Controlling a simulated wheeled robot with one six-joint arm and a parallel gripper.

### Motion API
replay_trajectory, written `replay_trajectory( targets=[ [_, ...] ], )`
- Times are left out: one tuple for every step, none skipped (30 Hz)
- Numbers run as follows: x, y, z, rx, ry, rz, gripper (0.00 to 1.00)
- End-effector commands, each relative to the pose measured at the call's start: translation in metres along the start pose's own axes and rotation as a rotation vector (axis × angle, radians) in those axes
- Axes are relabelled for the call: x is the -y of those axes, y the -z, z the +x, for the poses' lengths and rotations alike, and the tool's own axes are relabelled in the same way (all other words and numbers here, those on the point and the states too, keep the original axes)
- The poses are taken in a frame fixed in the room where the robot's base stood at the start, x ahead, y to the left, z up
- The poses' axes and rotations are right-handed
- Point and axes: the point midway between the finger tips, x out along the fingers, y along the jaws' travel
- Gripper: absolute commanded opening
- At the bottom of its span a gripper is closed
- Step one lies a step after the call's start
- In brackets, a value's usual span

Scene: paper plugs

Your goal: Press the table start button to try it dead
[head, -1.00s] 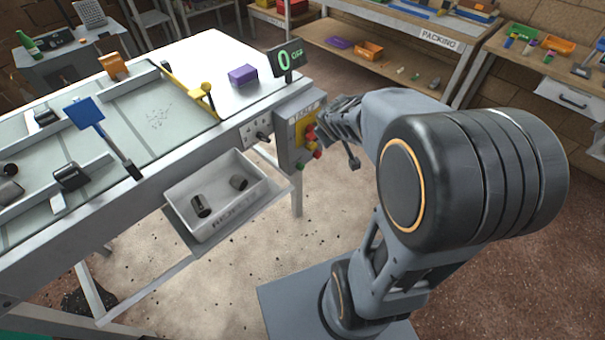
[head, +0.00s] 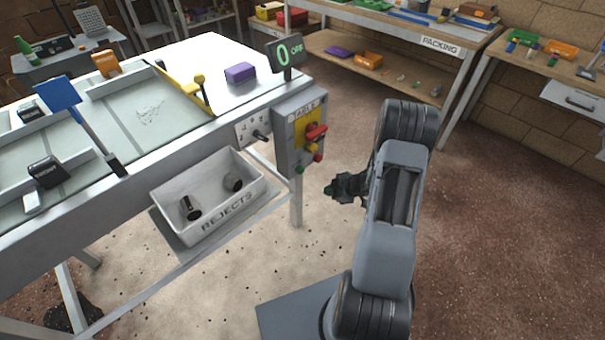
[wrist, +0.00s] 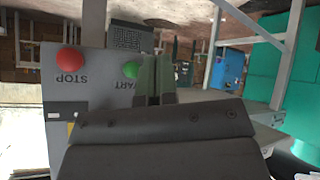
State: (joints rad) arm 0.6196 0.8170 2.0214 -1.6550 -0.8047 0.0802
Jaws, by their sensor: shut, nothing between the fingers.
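The grey control box marked TABLE (head: 285,140) hangs on the table's end. It carries a red and yellow rotary switch (head: 315,133), a red button (head: 317,157) and, at lower left, the green start button (head: 299,170). My gripper (head: 329,190) is shut and empty, low and to the right of the green button, with a visible gap. In the wrist view, which is upside down, the green START button (wrist: 131,69) shows just left of my shut fingers (wrist: 154,78), which cover part of its label. The red STOP button (wrist: 69,60) is further left.
A display (head: 286,52) on the table's corner reads 0 OFF. A white REJECTS bin (head: 225,212) with two dark cylinders sits on a shelf below the table edge (head: 170,150). A packing bench (head: 400,35) stands behind. The floor right of my arm is clear.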

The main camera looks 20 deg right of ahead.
Motion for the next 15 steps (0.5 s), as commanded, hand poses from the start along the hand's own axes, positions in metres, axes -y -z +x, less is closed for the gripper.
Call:
replay_trajectory(
  targets=[
    [0.0, 0.0, 0.0, 0.0, -0.001, 0.0, 0.0],
    [0.0, 0.0, 0.0, 0.001, -0.001, 0.0, 0.0],
    [0.0, 0.0, 0.0, 0.001, -0.001, 0.0, 0.0],
    [0.0, 0.0, 0.0, 0.001, -0.001, 0.0, 0.0],
    [0.0, 0.0, 0.0, 0.001, -0.001, 0.0, 0.0],
    [-0.001, 0.001, 0.0, 0.001, -0.001, 0.0, 0.0],
    [-0.001, 0.001, 0.001, 0.001, -0.001, 0.0, 0.0],
    [-0.001, 0.001, 0.001, 0.001, -0.001, -0.001, 0.0],
    [-0.002, 0.002, 0.002, 0.001, -0.001, -0.001, 0.0],
    [-0.003, 0.003, 0.004, 0.001, -0.001, -0.001, 0.0],
    [-0.004, 0.004, 0.005, 0.001, -0.001, -0.001, 0.0],
    [-0.006, 0.005, 0.008, 0.001, -0.001, -0.001, 0.0],
    [-0.007, 0.007, 0.01, 0.001, -0.001, -0.002, 0.0],
    [-0.009, 0.008, 0.013, 0.001, 0.0, -0.003, 0.0],
    [-0.011, 0.011, 0.016, 0.001, 0.0, -0.003, 0.0]
  ],
)
